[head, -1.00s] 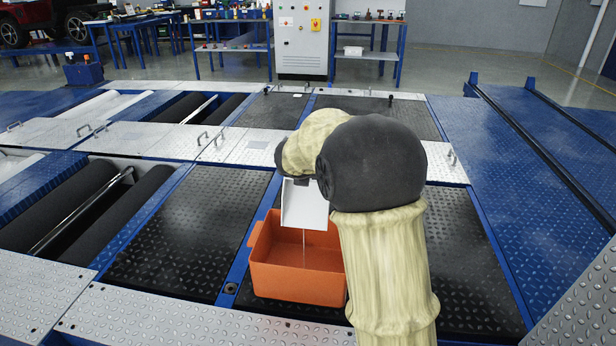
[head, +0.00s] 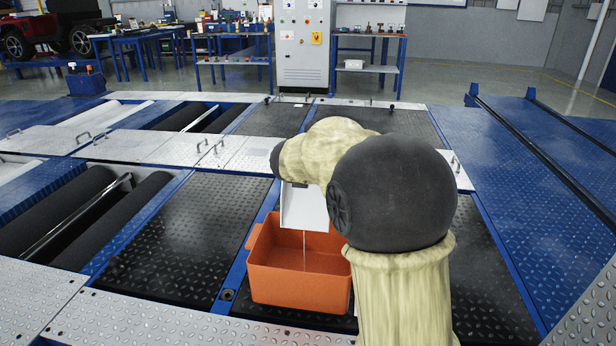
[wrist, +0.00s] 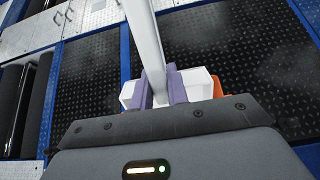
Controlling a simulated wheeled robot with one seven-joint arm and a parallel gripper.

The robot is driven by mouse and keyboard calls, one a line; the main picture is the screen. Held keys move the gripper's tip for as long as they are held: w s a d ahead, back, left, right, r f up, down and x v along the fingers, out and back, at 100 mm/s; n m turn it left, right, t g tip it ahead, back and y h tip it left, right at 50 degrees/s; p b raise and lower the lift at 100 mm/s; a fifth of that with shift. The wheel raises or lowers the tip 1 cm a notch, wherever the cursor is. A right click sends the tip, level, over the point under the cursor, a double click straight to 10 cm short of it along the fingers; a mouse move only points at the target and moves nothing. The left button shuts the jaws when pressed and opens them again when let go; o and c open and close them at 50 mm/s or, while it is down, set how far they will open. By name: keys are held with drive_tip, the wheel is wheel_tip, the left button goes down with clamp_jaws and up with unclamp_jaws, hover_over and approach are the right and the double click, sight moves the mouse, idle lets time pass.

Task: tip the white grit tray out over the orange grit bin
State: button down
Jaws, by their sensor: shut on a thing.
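The white grit tray (head: 303,208) hangs steeply tilted above the orange grit bin (head: 300,287) in the head view, its lower edge over the bin's opening. A thin pale vertical line runs from below the tray into the bin; I cannot tell for sure whether it is falling grit. My gripper (wrist: 160,86) is shut on a white part of the tray (wrist: 195,84) in the wrist view, with a purple-grey pad on each side. A sliver of the bin (wrist: 217,87) shows behind it. My arm hides the gripper in the head view.
The bin stands on a black tread-plate floor panel (head: 170,245) between blue rails. Dark rollers (head: 75,215) lie to the left. A grey control cabinet (head: 303,50) and blue workbenches (head: 232,65) stand at the back. The panel left of the bin is clear.

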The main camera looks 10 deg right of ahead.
drive_tip(key=shift+s+a+r+t+h+b, duration=0.1)
drive_tip(key=shift+s+a+t+h+b, duration=0.25)
drive_tip(key=shift+b, duration=1.15)
drive_tip(key=shift+s+r+t+y+b, duration=0.1)
drive_tip(key=shift+s+t+b, duration=0.3)
drive_tip(key=shift+b, duration=1.1)
drive_tip(key=shift+s+r, duration=0.2)
drive_tip(key=shift+s, duration=0.05)
drive_tip(key=shift+s+a+f+b, duration=0.15)
drive_tip(key=shift+s+f+b, duration=0.1)
drive_tip(key=shift+b, duration=1.1)
drive_tip(key=s+t+b, duration=0.1)
drive_tip(key=b, duration=0.3)
drive_tip(key=s+a+t+h+b, duration=0.1)
drive_tip(key=b, duration=0.4)
drive_tip(key=shift+s, duration=0.4)
drive_tip(key=shift+s+a+r+t+b, duration=0.15)
drive_tip(key=shift+t+b, duration=0.1)
drive_tip(key=shift+b, duration=0.2)
drive_tip(key=shift+r+p, duration=0.15)
drive_tip(key=shift+p, duration=0.35)
drive_tip(key=w+p, duration=0.1)
drive_tip(key=p, duration=0.1)
drive_tip(key=g+p, duration=0.1)
drive_tip(key=p, duration=0.2)
drive_tip(key=w+d+p, duration=0.1)
drive_tip(key=p, duration=0.2)
drive_tip(key=shift+w+f+g+y, duration=0.25)
drive_tip(key=shift+w+g+y, duration=0.05)
drive_tip(key=shift+g+y, duration=0.1)
